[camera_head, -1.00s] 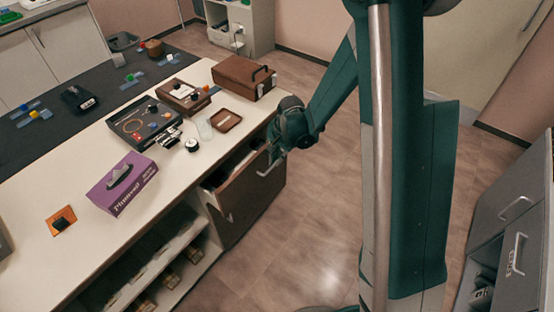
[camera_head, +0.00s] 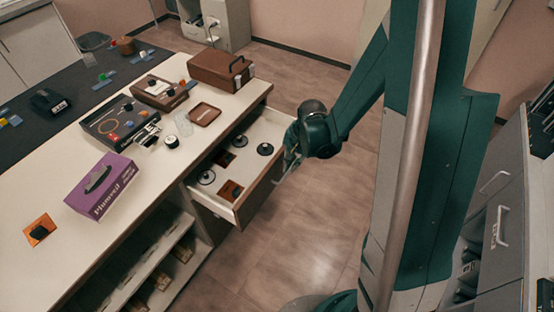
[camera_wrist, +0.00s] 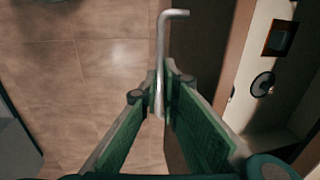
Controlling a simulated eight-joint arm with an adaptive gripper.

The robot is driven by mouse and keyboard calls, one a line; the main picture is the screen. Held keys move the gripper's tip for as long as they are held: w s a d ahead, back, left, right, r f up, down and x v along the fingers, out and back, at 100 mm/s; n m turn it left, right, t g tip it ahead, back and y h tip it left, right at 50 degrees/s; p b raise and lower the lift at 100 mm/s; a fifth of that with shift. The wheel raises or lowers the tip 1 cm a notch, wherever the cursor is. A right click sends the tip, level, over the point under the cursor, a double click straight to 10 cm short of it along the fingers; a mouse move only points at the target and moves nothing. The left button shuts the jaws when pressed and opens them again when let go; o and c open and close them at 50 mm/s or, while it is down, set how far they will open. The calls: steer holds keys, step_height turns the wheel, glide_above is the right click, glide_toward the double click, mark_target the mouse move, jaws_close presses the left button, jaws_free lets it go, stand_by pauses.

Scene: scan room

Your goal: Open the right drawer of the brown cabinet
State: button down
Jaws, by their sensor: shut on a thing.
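The brown cabinet stands under the white worktop, and its right drawer (camera_head: 262,196) is pulled well out. The drawer has a brown front and pale inner walls. Several black round knobs and orange-brown square pieces lie inside, such as a black knob (camera_head: 265,149) and a square piece (camera_head: 231,190). My gripper (camera_head: 290,166) is at the outer side of the drawer front. In the wrist view my gripper (camera_wrist: 160,100) is shut on the silver bar handle (camera_wrist: 162,45), whose free end sticks out beyond the fingers. The drawer's inside shows at the right there.
A purple box (camera_head: 102,186), a brown case (camera_head: 221,70), a small brown tray (camera_head: 204,114) and a black tray of parts (camera_head: 120,122) stand on the worktop. Open shelves (camera_head: 160,262) lie left of the drawer. The floor (camera_head: 310,215) beside the drawer is clear. Grey drawers (camera_head: 500,210) stand at the right.

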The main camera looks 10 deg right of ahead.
steer(key=s+d+b, duration=0.1)
steer(key=s+d, duration=0.9)
steer(key=c, duration=2.9)
jaws_free()
steer(key=shift+o, duration=0.2)
steer(key=shift+r, duration=0.2)
step_height(320, 180, up, 11)
steer(key=s+d, duration=0.1)
steer(key=shift+s+d+r, duration=0.15)
steer(key=shift+s+d, duration=0.1)
steer(key=shift+r, duration=0.15)
